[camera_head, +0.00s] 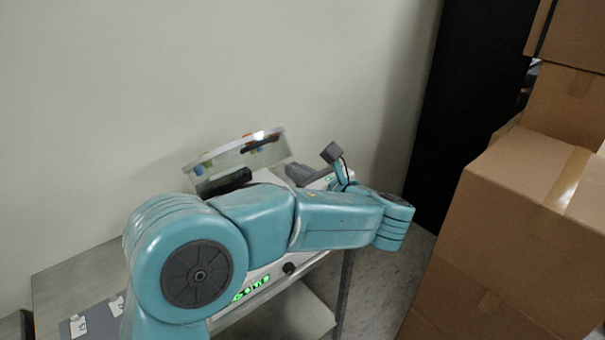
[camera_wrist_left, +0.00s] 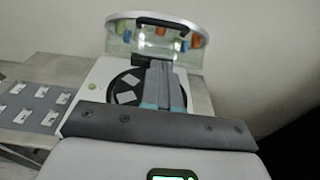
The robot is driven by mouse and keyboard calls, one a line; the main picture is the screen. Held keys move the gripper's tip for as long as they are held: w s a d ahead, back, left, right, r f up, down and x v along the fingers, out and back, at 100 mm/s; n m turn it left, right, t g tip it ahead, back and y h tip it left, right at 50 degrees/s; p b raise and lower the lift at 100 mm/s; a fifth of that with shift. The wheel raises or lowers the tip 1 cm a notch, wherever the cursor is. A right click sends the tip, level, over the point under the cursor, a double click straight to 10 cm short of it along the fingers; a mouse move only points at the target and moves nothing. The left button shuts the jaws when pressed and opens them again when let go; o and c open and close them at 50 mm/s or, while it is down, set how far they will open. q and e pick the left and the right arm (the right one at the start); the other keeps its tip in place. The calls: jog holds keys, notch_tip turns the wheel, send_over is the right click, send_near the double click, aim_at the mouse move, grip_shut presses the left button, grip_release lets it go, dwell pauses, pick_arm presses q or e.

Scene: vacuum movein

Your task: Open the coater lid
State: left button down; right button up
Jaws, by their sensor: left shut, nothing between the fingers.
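The coater's clear lid (camera_head: 238,158) stands raised and tilted up over its white body, and it also shows upright in the wrist view (camera_wrist_left: 125,42). A dark slot-like handle shows near its top edge. Below the lid, a black round plate (camera_wrist_left: 122,83) with pale pieces sits in the white coater top (camera_wrist_left: 98,76). My left gripper (camera_wrist_left: 160,70) is shut and empty, its fingers reaching over the plate toward the lid's lower edge. I cannot tell whether they touch the lid. In the head view my left arm hides much of the coater. My right gripper is not in view.
The coater stands on a grey table (camera_head: 75,275) against a pale wall. A grey tray with white squares (camera_wrist_left: 35,105) lies left of it. Stacked cardboard boxes (camera_head: 520,220) stand at the right, near a dark panel (camera_head: 465,95).

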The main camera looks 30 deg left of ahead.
aim_at(264, 144)
pick_arm(q)
jog(key=shift+w+a+r+p, duration=0.3)
jog(key=shift+w+a, duration=0.25)
jog(key=shift+a, duration=0.8)
jog(key=shift+w+a+r+p, duration=0.3)
jog(key=shift+w+a, duration=0.25)
jog(key=shift+a, duration=0.75)
jog(key=shift+w+a+r+p, duration=0.3)
jog(key=shift+w+a, duration=0.25)
jog(key=shift+a, duration=0.8)
